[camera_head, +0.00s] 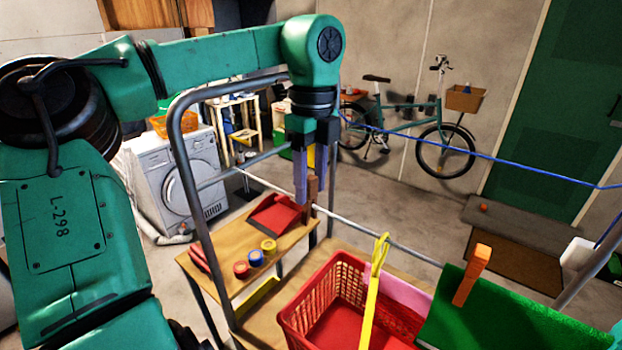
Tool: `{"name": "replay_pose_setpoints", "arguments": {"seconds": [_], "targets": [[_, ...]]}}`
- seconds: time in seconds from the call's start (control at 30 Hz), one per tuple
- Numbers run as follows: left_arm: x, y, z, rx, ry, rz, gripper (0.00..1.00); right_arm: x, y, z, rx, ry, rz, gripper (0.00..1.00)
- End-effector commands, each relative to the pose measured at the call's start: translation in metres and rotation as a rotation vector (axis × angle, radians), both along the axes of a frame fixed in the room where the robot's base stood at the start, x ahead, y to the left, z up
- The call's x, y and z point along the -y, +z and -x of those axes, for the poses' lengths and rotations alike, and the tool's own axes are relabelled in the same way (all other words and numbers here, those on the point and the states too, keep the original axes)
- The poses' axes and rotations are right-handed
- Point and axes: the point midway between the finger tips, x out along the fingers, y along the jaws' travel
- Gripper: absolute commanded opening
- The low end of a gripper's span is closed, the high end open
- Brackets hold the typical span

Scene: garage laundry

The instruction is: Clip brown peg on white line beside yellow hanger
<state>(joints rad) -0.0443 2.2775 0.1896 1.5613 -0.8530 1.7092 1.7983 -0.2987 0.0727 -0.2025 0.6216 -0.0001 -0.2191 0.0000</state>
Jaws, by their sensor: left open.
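The brown peg (312,189) stands upright with its lower end at the white line (346,220); it looks clipped there, though the fingers partly cover it. My left gripper (310,182) points down from above, with its purple fingers open around the peg. The yellow hanger (369,306) hangs on the same line, to the right of the peg with a stretch of bare line between. My right gripper is not in view.
An orange peg (472,275) holds a green cloth (498,318) farther right. A red basket (302,316) stands below the hanger. A blue line (480,156) crosses behind at right. A wooden shelf (218,254) with a red dustpan (275,214) lies below my gripper.

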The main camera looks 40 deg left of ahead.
Motion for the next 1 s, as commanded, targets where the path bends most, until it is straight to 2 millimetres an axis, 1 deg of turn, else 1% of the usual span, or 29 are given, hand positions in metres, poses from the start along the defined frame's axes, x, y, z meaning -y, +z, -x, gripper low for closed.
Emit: {"name": "replay_pose_setpoints", "arguments": {"seconds": [0.1, 0.13, 0.17, 0.2, 0.23, 0.27, 0.47, 0.9, 1.0], "targets": [[0.0, 0.001, 0.0, 0.0, 0.0, 0.0, 0.5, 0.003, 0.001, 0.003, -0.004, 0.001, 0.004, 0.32], [0.0, 0.001, 0.0, 0.0, 0.0, 0.0, 0.42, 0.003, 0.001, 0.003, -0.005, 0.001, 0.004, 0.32], [0.0, 0.001, 0.0, 0.0, 0.0, 0.0, 0.31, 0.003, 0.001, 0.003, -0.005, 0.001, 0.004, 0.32], [0.0, 0.001, 0.0, 0.0, 0.0, 0.0, 0.16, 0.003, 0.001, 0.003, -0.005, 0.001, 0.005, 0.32], [0.0, 0.001, 0.0, 0.0, 0.0, 0.0, 0.04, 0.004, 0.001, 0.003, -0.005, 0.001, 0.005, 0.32], [0.0, 0.001, 0.0, 0.0, 0.0, 0.0, 0.0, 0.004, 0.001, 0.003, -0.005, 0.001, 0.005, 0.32], [0.0, 0.004, 0.0, 0.0, 0.0, 0.0, 0.0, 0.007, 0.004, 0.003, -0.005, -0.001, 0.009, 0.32], [0.0, 0.033, 0.0, 0.001, 0.0, 0.0, 0.0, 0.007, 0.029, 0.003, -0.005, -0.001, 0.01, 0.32], [0.0, 0.038, 0.0, 0.001, 0.001, 0.0, 0.0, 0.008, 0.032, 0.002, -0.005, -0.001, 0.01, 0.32]]}}
